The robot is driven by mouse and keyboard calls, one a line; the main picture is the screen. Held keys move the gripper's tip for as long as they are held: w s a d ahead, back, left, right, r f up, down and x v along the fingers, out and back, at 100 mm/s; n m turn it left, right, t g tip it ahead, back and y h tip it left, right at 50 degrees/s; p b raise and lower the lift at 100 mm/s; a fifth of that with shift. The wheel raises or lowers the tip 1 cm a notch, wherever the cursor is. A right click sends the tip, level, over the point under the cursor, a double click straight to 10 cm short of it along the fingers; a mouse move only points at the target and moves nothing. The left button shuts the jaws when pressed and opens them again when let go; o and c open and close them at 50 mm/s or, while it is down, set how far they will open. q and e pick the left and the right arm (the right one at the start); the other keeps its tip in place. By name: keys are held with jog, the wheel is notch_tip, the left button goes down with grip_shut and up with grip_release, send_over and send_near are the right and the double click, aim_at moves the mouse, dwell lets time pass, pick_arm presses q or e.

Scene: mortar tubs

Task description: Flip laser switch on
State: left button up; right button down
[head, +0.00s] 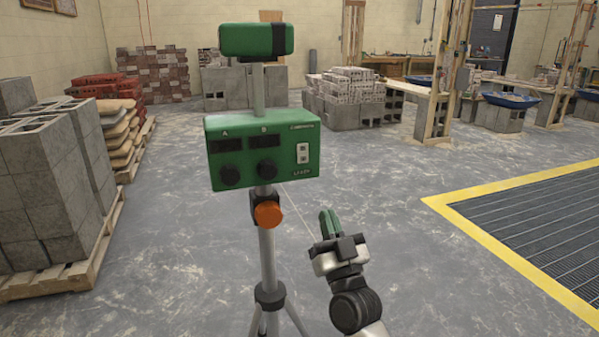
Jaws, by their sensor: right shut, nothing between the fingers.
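The laser device is a green box (222,181) on a tripod (268,245), with two black knobs, two dark displays marked A and B, and a smaller green head above on a post. The switch (303,153) is a white plate with two small dark marks on the right of the box's front face. I cannot tell its position. My right gripper (328,222) is below and to the right of the box, apart from it. Its green fingers are together and empty, pointing up and away. My left gripper is not in view.
An orange knob (268,214) sits on the tripod below the box. Pallets of grey blocks (45,190) and bags (118,130) stand at left. A yellow-edged floor grate (530,230) lies at right. The floor between is clear.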

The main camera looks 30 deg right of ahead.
aim_at(303, 158)
jog(key=x, duration=0.4)
jog(key=w+f+x, duration=0.1)
jog(key=x, duration=0.3)
jog(key=f+x, duration=0.1)
jog(key=x, duration=0.3)
jog(key=shift+w+d+r, duration=0.1)
jog(key=shift+w+d, duration=0.05)
jog(key=shift+w, duration=0.55)
jog(key=shift+d, duration=0.1)
jog(key=shift+w+b, duration=0.25)
jog(key=shift+b, duration=0.65)
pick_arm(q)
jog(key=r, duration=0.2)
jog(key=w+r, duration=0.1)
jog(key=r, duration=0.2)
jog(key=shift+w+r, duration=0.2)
